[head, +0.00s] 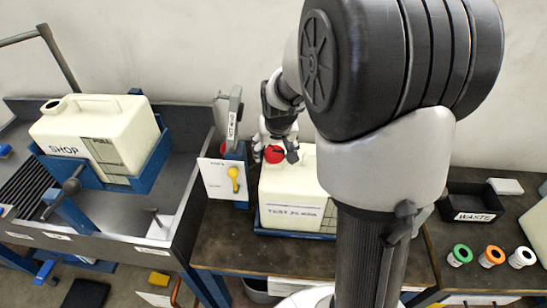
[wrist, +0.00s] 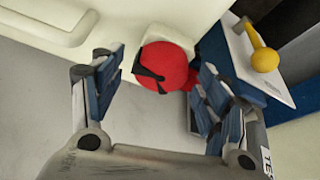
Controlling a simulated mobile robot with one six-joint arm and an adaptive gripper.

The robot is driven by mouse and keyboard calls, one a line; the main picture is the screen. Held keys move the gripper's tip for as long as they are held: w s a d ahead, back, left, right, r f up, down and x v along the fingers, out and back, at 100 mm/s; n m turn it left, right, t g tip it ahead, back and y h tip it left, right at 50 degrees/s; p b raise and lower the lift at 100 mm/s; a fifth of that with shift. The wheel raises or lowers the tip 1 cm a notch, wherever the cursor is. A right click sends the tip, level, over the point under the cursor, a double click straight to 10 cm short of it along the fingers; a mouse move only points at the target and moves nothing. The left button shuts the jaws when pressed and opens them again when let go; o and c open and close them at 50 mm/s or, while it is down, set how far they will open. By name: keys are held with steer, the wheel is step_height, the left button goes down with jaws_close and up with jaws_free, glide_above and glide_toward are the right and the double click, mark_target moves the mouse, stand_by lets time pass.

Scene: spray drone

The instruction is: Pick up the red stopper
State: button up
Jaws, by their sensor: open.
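The red stopper (head: 273,154) sits at the top left of the cream canister (head: 292,200) labelled TEST, on the bench. My gripper (head: 277,148) is above that end of the canister, pointing down. In the wrist view, the red stopper (wrist: 166,66) lies between the two open fingers of my gripper (wrist: 160,85), nearer the right finger. A dark mark or slot shows on its face. A little more red shows beside the right finger, partly hidden. I cannot tell whether either finger touches the stopper.
A white panel with a yellow knob (head: 233,174) stands close left of the canister. A SHOP canister (head: 95,135) rests in a blue cradle at left. A black WASTE bin (head: 474,203) and green, orange and white-black capped pieces (head: 460,254) are at right.

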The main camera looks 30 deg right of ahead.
steer(key=shift+r, duration=0.1)
steer(key=shift+c, duration=0.3)
steer(key=c, duration=1.1)
